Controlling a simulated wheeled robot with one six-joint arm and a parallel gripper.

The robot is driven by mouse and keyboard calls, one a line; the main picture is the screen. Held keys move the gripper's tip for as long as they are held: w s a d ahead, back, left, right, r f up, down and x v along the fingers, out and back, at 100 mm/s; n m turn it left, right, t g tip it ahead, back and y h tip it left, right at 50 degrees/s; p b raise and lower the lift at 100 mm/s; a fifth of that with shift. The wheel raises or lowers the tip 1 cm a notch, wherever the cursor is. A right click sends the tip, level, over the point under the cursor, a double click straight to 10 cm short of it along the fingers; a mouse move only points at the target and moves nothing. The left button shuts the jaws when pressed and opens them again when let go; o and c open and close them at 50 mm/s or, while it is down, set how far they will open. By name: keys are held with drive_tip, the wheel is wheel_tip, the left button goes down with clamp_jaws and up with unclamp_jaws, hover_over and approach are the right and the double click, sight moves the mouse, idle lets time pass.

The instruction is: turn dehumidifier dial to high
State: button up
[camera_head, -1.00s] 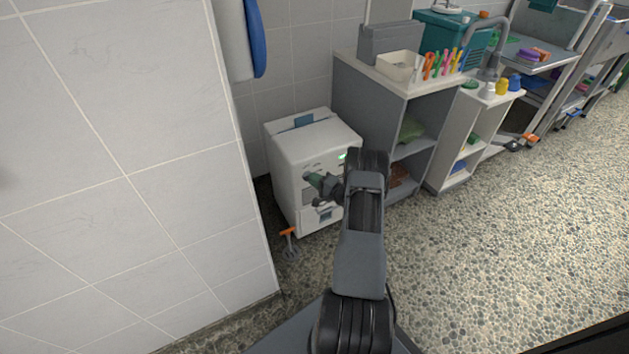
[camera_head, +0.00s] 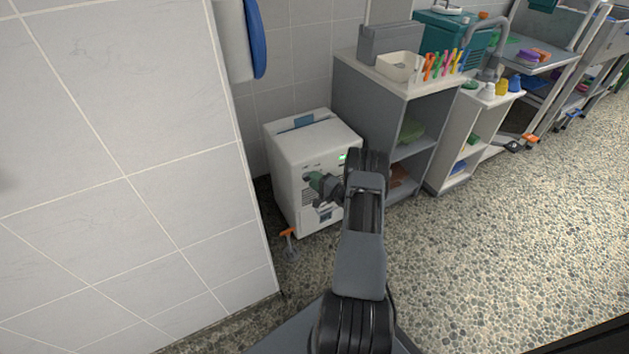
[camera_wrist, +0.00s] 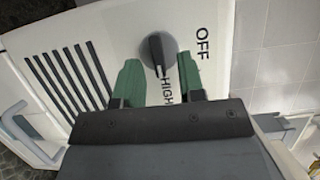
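The white dehumidifier (camera_head: 300,155) stands on the floor against the tiled wall, between a wall corner and a shelf unit. Its grey round dial (camera_wrist: 157,52) with a dark pointer knob shows in the wrist view. The pointer's dark end lies toward the HIGH label (camera_wrist: 167,90); the OFF label (camera_wrist: 203,43) is to the right. My gripper (camera_wrist: 160,75) is open, with one green finger on each side of the knob's lower end. I cannot tell whether the fingers touch it. In the head view my gripper (camera_head: 316,181) is at the dehumidifier's front and hides the dial.
A grey shelf unit (camera_head: 358,100) stands close to the right of the dehumidifier. The pale wall corner (camera_head: 262,240) is close on the left. A small orange-handled tool (camera_head: 287,233) is on the floor at the dehumidifier's front. The pebbled floor (camera_head: 480,230) to the right is clear.

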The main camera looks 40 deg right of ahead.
drive_tip(key=p+v, duration=0.3)
drive_tip(key=v, duration=1)
drive_tip(key=shift+s, duration=0.3)
drive_tip(key=shift+d, duration=0.1)
drive_tip(key=shift+f, duration=0.1)
